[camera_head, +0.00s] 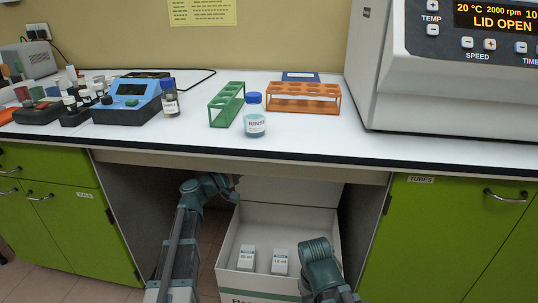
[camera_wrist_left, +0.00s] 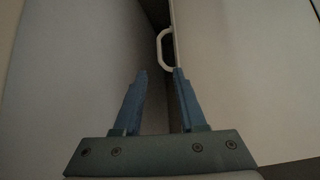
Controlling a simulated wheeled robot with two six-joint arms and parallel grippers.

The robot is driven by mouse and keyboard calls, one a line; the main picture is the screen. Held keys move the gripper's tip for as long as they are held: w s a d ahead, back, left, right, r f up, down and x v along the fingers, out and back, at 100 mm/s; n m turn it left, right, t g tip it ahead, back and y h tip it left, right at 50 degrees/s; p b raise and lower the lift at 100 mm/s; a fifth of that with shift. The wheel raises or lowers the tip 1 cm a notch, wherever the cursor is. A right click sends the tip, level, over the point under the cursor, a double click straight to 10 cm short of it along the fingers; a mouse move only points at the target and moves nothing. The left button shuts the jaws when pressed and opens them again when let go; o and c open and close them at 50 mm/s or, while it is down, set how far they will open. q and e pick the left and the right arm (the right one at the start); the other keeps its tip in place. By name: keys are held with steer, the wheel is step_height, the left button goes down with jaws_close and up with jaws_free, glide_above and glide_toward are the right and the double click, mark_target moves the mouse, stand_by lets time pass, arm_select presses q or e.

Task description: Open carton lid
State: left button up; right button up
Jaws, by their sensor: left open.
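The white carton (camera_head: 228,262) stands on the floor in the gap under the bench. Its top is open to view, and its lid (camera_head: 290,190) stands raised at the back. Two small white boxes, one on the left (camera_head: 247,258) and one on the right (camera_head: 280,262), are inside. My left gripper (camera_head: 235,185) is by the lid's left edge, partly hidden. In the left wrist view my left gripper (camera_wrist_left: 160,72) is open and empty. A white loop handle (camera_wrist_left: 165,48) on the edge of a pale panel (camera_wrist_left: 250,80) is just beyond its fingertips. My right gripper is out of view.
Green cabinets flank the gap on the left (camera_head: 65,225) and right (camera_head: 440,240). The bench top (camera_head: 330,133) overhangs the carton. A blue-capped bottle (camera_head: 255,122) stands near its front edge, by a green rack (camera_head: 226,104) and an orange rack (camera_head: 303,103).

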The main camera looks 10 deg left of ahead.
arm_select(q)
steer(key=shift+v, duration=0.9)
steer(key=shift+d, duration=0.15)
steer(key=s+d+f+m+g+y+p, duration=0.25)
steer(key=s+d+f+m+g, duration=0.45)
steer(key=s+d+f+g, duration=0.65)
steer(key=s+a+f+m+y, duration=0.1)
steer(key=s+f+m+y, duration=0.1)
steer(key=s+f+y, duration=0.35)
steer(key=s+a+f+m+y, duration=0.25)
steer(key=s+y, duration=0.45)
steer(key=s, duration=0.4)
step_height(320, 180, up, 37)
steer(key=p, duration=3.8)
steer(key=shift+s+n+g, duration=0.2)
steer(key=shift+n+g, duration=0.15)
